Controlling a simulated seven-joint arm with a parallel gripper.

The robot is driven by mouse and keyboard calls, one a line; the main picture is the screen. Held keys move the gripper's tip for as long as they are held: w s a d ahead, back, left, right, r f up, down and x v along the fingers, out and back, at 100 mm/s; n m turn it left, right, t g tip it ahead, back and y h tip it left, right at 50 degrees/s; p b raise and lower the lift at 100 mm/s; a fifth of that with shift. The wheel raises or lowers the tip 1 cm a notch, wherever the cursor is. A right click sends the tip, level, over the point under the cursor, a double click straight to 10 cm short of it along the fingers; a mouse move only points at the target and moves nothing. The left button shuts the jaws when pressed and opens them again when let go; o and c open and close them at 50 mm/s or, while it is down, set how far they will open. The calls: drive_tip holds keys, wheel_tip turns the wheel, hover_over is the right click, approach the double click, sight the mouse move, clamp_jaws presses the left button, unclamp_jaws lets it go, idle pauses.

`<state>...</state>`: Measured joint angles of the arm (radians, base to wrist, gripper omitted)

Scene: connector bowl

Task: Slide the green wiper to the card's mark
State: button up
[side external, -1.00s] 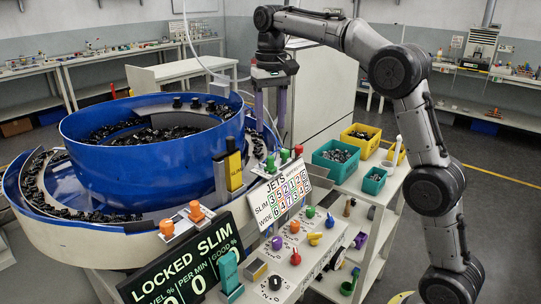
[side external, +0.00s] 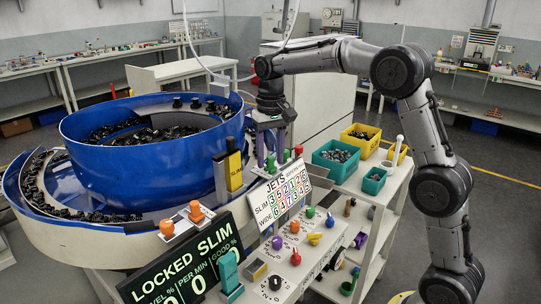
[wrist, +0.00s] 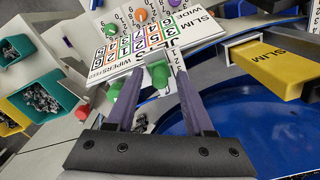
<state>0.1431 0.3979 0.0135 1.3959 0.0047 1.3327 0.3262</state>
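My gripper (side external: 270,152) is open, pointing down at the rail behind the white JETS card (side external: 262,200). In the wrist view my gripper (wrist: 160,64) has one purple-grey finger on each side of a green knob (wrist: 158,75). That green knob also shows in the side view (side external: 270,163), just below and between the fingertips; I cannot tell whether they touch it. A second green knob (wrist: 115,89) stands outside the left finger in the wrist view. The card (wrist: 140,52) carries rows of coloured numbers and a wiper label. Which mark applies is too small to tell.
A red knob (side external: 298,150) stands at the rail's right end. The blue bowl (side external: 150,175) of black parts and a yellow block (side external: 234,171) are to the left. Teal (side external: 325,160) and yellow bins are to the right. Coloured dials sit below the card.

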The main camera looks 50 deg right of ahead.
clamp_jaws()
idle(1.2)
